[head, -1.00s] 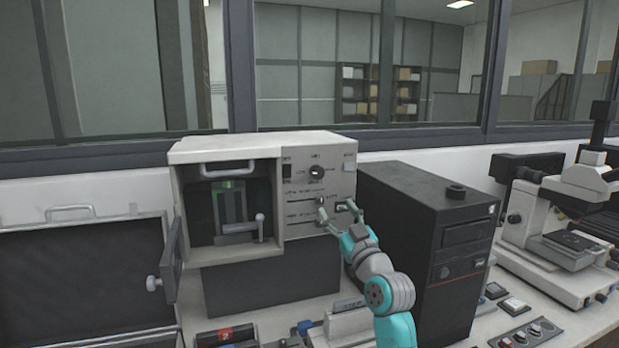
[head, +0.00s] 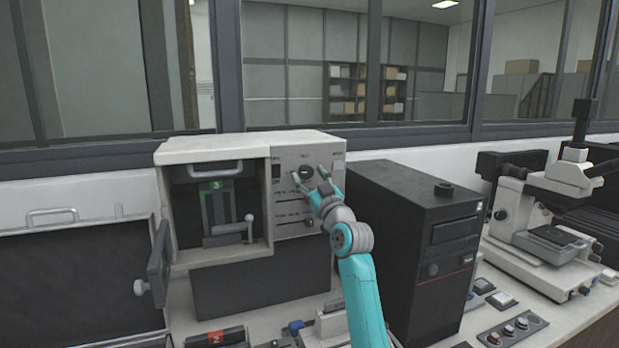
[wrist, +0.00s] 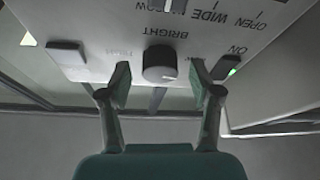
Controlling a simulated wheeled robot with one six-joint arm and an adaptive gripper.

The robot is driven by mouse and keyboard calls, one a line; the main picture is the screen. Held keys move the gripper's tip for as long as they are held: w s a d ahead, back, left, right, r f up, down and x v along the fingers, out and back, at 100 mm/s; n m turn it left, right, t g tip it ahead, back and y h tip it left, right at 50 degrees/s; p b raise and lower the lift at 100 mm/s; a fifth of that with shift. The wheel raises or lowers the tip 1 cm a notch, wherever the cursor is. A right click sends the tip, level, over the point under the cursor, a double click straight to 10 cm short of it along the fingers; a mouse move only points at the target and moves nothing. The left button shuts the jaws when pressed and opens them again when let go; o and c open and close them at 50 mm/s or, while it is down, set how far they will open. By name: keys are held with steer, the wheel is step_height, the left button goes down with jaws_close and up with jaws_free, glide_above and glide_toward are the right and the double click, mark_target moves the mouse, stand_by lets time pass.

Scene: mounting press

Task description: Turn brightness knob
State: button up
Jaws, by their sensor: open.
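The brightness knob is a dark round knob (head: 306,172) on the upper part of the press's light control panel (head: 290,158). In the wrist view the knob (wrist: 160,64) sits beside the label "BRIGHT", which appears upside down. My gripper (head: 311,180) is open at the panel. In the wrist view my gripper (wrist: 159,80) has one finger on each side of the knob, with a visible gap on both sides. The fingertips are close to the panel; I cannot tell whether they touch it.
Rocker switches (wrist: 66,53) flank the knob on the panel. The press's open door (head: 158,263) stands at left. A black computer tower (head: 405,225) stands close to the right of the press. A microscope (head: 550,215) is farther right.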

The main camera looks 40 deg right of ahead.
steer(key=shift+w, duration=0.15)
steer(key=shift+c, duration=0.2)
steer(key=c, duration=1.1)
